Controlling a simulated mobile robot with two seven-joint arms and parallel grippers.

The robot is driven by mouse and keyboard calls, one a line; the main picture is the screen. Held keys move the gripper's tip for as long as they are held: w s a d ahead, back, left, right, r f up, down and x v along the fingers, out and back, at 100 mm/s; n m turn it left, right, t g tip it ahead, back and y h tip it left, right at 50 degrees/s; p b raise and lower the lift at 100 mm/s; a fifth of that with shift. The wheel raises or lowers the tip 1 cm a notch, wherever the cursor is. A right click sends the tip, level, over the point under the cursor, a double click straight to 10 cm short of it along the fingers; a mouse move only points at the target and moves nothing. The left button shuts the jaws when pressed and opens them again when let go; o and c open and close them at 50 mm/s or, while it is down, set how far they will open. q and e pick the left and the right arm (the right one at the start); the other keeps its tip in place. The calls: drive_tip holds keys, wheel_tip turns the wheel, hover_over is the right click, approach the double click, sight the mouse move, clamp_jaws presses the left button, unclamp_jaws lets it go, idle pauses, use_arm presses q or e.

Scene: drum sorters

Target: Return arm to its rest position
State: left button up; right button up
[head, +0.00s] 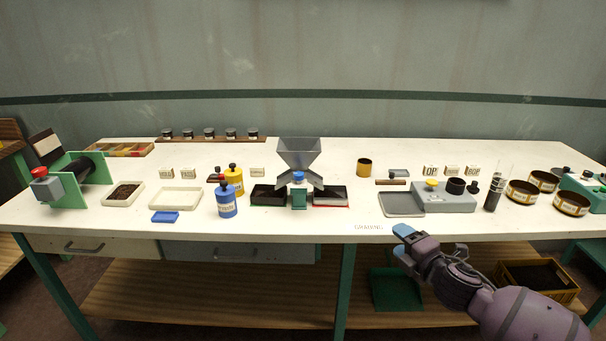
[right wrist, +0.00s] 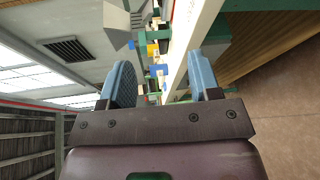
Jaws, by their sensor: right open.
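My right gripper (head: 402,240) is in front of the table's front edge, at the right of centre in the head view, with its arm coming in from the lower right. In the right wrist view its two blue fingers (right wrist: 163,80) stand apart with nothing between them. The white worktable (head: 290,222) lies just beyond it and shows edge-on in the right wrist view. My left gripper does not show in either view.
A grey hopper (head: 299,153) stands mid-table between two dark trays. A grey scale (head: 444,199) with a flat tray (head: 401,204) sits right of it. Blue (head: 226,203) and yellow (head: 233,182) bottles stand left of the hopper. Round tins (head: 571,203) are at the right.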

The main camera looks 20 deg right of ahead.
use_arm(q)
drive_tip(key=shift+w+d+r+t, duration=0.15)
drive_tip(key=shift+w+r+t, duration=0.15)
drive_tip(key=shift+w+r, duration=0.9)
use_arm(e)
drive_tip(key=s+a+f+m+g, duration=0.2)
drive_tip(key=s+a+f+m, duration=0.5)
drive_tip(key=s, duration=0.5)
drive_tip(key=s+a+f+m+g, duration=0.3)
drive_tip(key=s+a+f+m, duration=0.3)
drive_tip(key=s+f+m, duration=0.6)
drive_tip(key=shift+s+a+f+h, duration=0.3)
drive_tip(key=shift+s+a, duration=0.1)
drive_tip(key=shift+s, duration=0.05)
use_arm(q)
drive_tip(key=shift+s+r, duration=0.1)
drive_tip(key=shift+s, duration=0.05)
